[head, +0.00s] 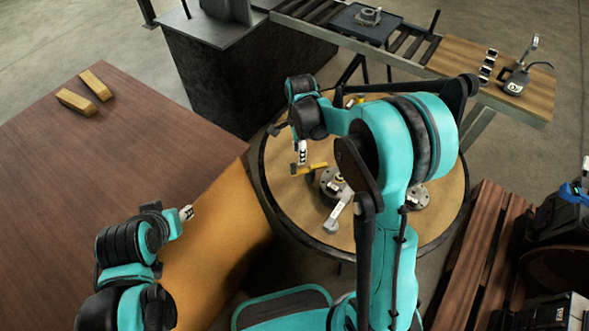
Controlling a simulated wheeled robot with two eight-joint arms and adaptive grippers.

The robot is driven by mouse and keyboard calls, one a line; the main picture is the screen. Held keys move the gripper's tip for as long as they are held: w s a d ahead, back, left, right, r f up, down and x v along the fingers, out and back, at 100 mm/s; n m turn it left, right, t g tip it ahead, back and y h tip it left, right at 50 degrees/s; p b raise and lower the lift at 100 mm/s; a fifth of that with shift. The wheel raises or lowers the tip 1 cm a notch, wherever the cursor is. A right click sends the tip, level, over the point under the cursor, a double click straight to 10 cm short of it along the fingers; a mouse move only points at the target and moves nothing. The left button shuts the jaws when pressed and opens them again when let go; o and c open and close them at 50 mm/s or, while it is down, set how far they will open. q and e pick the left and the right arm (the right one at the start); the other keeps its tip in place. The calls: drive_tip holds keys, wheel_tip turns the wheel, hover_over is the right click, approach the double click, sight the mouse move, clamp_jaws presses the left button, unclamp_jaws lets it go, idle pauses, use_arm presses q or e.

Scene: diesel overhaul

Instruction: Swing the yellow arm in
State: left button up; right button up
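The yellow arm (313,168) is a short yellow bar low over the round wooden table (285,200), beside a metal fixture (333,184). My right gripper (301,155) points down at the bar's left end. Its fingertip looks very close to the bar, but I cannot tell whether it touches. My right arm covers much of the table and fixture, and the finger gap is not clear. My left gripper (186,213) is over the orange side of the brown table, far from the yellow arm. Its fingers are too small to read.
Two yellow blocks (76,102) lie on the brown table (110,170) at left. A dark cabinet (215,70) and roller conveyor (410,45) stand behind. A black tool (516,80) is on the wooden bench at upper right. Dark machinery (560,225) and slatted wood stand at right.

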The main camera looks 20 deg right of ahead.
sight(293, 165)
drive_tip(key=shift+w+a+f, duration=0.2)
drive_tip(key=shift+a+f, duration=0.2)
drive_tip(key=shift+a, duration=0.1)
drive_tip(key=shift+w+a+f, duration=0.15)
drive_tip(key=shift+a+f, duration=0.2)
drive_tip(key=shift+a, duration=0.15)
drive_tip(key=shift+n, duration=0.3)
wheel_tip(293, 165, down, 6)
drive_tip(key=shift+f+b, duration=0.1)
drive_tip(key=shift+b, duration=1.1)
drive_tip(key=shift+s+f, duration=0.1)
drive_tip(key=shift+f, duration=0.45)
clamp_jaws()
